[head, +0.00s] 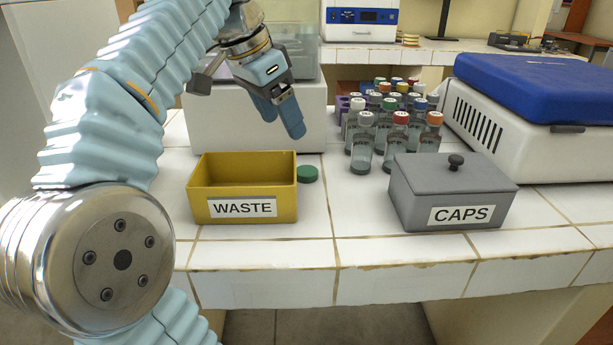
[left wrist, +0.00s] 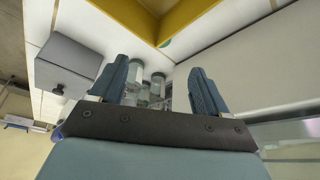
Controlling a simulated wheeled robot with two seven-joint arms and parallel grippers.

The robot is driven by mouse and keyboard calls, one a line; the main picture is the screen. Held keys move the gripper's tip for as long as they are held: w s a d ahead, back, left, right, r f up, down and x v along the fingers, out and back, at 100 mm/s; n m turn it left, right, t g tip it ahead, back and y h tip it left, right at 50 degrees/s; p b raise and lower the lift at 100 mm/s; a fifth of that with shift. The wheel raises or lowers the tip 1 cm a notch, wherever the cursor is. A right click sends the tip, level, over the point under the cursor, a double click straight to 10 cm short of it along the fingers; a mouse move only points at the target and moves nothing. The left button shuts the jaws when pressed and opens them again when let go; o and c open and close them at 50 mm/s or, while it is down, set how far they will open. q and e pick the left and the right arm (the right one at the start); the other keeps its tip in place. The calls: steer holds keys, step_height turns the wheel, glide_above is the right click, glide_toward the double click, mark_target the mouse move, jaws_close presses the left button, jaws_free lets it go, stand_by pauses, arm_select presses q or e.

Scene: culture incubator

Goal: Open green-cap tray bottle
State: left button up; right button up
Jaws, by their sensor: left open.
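Green-capped bottles stand among several bottles in and around a purple tray (head: 341,106); a nearer green cap (head: 388,104) and a farther one (head: 379,81) show. Their bodies are partly hidden by bottles in front. A loose green cap (head: 307,173) lies on the counter beside the yellow WASTE box (head: 242,208); a sliver of green shows in the left wrist view (left wrist: 166,43). My left gripper (head: 279,120) is open and empty, above the counter behind the WASTE box, left of the bottles. Several bottles (left wrist: 155,86) show between its fingers in the left wrist view. My right gripper is not seen.
A grey lidded CAPS box (head: 453,193) stands at the front right; it also shows in the left wrist view (left wrist: 68,68). A blue-lidded white machine (head: 530,115) is at the right. A white unit (head: 225,125) stands behind my left gripper.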

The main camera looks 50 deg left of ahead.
arm_select(q)
steer(key=b, duration=0.1)
glide_toward(307, 170)
steer(key=shift+x, duration=1.05)
steer(key=x, duration=0.6)
steer(key=shift+b, duration=0.35)
steer(key=c, duration=1.2)
steer(key=shift+r, duration=0.1)
